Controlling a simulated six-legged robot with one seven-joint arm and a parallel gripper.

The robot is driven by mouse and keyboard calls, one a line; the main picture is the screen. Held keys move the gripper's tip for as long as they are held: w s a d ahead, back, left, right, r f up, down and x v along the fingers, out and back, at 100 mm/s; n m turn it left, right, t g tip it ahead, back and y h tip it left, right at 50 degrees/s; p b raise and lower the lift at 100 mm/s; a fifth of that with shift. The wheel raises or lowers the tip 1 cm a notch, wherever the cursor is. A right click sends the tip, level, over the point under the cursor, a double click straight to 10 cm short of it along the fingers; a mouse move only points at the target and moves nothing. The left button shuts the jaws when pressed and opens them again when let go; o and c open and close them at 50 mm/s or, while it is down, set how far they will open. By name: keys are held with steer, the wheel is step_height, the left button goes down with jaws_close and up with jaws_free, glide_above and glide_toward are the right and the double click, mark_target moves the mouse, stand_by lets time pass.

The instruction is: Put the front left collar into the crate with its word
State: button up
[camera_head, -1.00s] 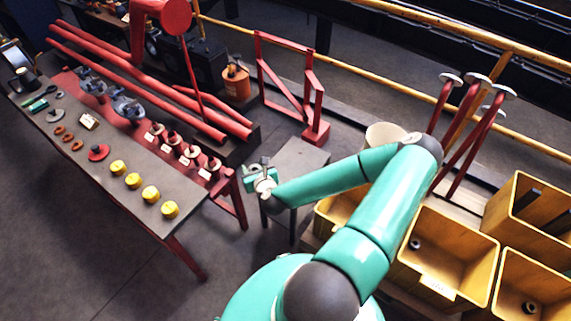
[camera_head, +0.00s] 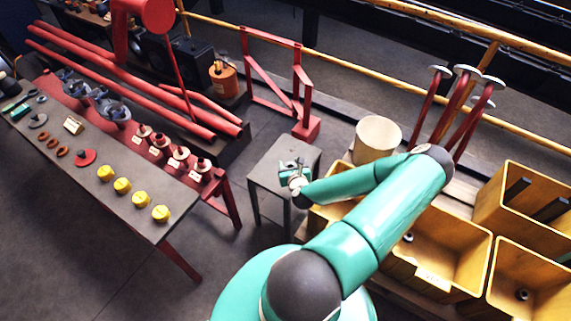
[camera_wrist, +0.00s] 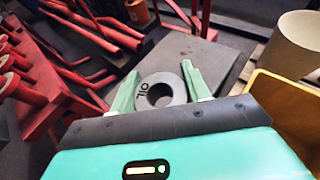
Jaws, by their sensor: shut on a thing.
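My gripper (camera_wrist: 162,86) is shut on a grey ring-shaped collar (camera_wrist: 153,100), held between its two green fingers. The collar's face reads OIL, seen turned on its side. In the head view my gripper (camera_head: 292,170) is above the small grey stand, with the collar too small to make out. Yellow crates stand at the right: a middle crate (camera_head: 462,250) with a pale label too small to read, a far right one (camera_head: 536,180), a lower right one (camera_head: 520,258), and one (camera_head: 322,216) mostly hidden by my arm. The collar is outside all of them.
The grey stand (camera_head: 268,180) is under my gripper. A cream bucket (camera_head: 376,138) stands between it and red posts (camera_head: 425,108). A red frame (camera_head: 272,76) stands behind.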

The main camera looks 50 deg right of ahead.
steer(key=w+d+f, duration=0.1)
steer(key=f, duration=0.1)
steer(key=w+d+f, duration=0.4)
steer(key=f, duration=0.1)
steer(key=shift+w+d, duration=0.1)
steer(key=shift+d, duration=0.15)
steer(key=shift+f, duration=1.5)
steer(key=shift+f, duration=0.1)
steer(key=o, duration=1.3)
steer(key=shift+s+a+r, duration=0.15)
steer(key=shift+s+r, duration=0.05)
steer(key=shift+s, duration=0.05)
steer(key=v, duration=1.1)
steer(key=shift+s+a+r, duration=0.1)
steer(key=shift+a, duration=0.05)
